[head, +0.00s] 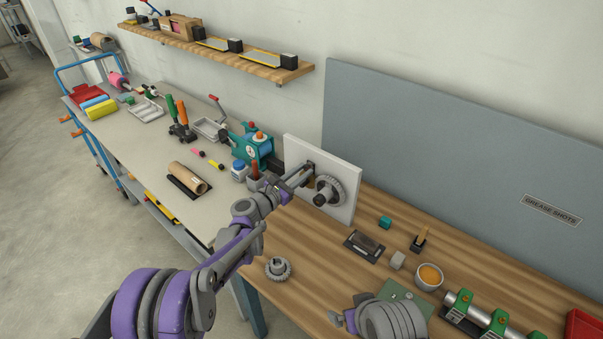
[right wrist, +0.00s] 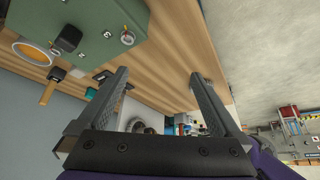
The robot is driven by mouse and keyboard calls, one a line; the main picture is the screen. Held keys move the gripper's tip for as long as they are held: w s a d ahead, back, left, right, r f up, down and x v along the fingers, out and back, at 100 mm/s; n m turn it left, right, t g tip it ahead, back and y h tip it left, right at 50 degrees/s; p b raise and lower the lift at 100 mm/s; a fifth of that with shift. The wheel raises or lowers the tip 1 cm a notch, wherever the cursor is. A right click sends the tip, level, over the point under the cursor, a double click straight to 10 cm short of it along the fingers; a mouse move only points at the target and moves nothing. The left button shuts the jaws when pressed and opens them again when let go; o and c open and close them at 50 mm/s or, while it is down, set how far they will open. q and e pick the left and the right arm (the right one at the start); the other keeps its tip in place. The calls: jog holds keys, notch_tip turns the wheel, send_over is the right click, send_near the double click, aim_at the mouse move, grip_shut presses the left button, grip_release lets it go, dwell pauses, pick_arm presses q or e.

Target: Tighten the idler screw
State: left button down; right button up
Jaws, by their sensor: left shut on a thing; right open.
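A white upright panel (head: 338,212) stands at the back left of the wooden bench and carries a dark toothed gear (head: 333,190) with a round hub. My left gripper (head: 298,181) is at the panel's left side, just left of the gear. It is shut on a small thin part, mostly hidden by the fingers. I cannot make out the idler screw itself. A loose grey gear (head: 278,268) lies on the bench's front left. My right gripper (right wrist: 157,78) is open and empty above the bench in the right wrist view.
A cluttered grey table (head: 150,160) adjoins at left.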

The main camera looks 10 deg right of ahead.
pick_arm(q)
jog(key=shift+m, duration=2.3)
pick_arm(e)
jog(key=shift+f, duration=0.1)
pick_arm(q)
jog(key=c, duration=0.7)
grip_release()
jog(key=shift+a, duration=0.1)
pick_arm(e)
jog(key=shift+s+f, duration=0.1)
jog(key=shift+s, duration=0.05)
